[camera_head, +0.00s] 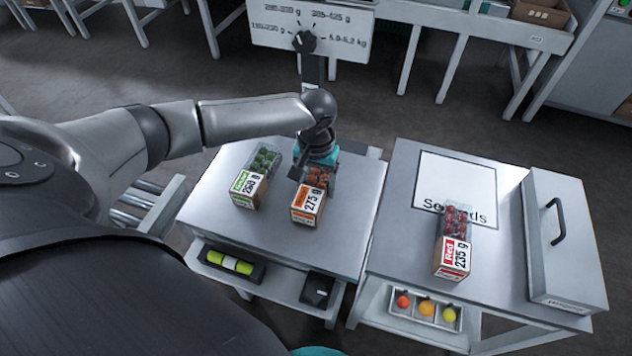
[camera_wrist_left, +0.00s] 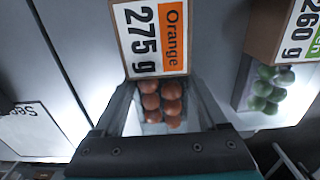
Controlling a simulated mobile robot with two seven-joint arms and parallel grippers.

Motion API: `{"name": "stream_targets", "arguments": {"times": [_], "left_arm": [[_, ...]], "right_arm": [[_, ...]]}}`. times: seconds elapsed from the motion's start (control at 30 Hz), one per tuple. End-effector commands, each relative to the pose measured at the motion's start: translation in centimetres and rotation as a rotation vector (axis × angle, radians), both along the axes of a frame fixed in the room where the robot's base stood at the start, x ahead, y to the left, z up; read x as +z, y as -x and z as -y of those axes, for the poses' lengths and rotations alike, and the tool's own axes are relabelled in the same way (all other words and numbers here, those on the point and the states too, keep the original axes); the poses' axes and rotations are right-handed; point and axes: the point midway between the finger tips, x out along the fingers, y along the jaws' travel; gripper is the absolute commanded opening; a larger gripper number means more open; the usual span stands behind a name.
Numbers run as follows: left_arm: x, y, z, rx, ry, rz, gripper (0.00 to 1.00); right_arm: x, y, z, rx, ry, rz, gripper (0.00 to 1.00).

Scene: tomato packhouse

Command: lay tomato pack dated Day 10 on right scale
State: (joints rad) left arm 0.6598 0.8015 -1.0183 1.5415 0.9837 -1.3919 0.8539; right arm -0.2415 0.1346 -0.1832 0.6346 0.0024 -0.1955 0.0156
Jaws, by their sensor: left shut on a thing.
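The orange pack (camera_head: 308,203), labelled Orange 275 g, is at the right part of the left table. My left gripper (camera_head: 314,170) comes down over its back end and is shut on it. In the left wrist view the orange pack (camera_wrist_left: 158,98) lies between the fingers; whether it touches the table I cannot tell. A green pack (camera_head: 249,187), its label reading 260 g in the wrist view (camera_wrist_left: 266,90), is to its left. A red pack (camera_head: 454,254), labelled Red 235 g, is on the right table. I can read no day date and make out no scale. My right gripper is not seen.
The left table (camera_head: 352,190) has bare room around the packs. A dial sign (camera_head: 285,33) stands behind.

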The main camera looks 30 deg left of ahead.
Motion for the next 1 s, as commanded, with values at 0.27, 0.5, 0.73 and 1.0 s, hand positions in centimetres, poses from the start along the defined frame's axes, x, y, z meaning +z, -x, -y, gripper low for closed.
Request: {"name": "stream_targets", "arguments": {"times": [0.27, 0.5, 0.73, 1.0], "left_arm": [[-0.22, -0.04, -0.01, 0.000, 0.000, 0.001, 0.00], [-0.58, -0.05, -0.02, 0.001, 0.001, 0.001, 0.00], [-0.73, -0.07, -0.01, 0.000, 0.001, 0.001, 0.87], [-0.76, -0.03, -0.02, 0.000, 0.000, 0.001, 1.00]], "right_arm": [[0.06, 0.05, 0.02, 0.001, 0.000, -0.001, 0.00], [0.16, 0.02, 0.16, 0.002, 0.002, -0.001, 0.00], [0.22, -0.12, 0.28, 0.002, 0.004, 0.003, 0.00], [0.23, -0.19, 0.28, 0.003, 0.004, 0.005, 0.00]]}}
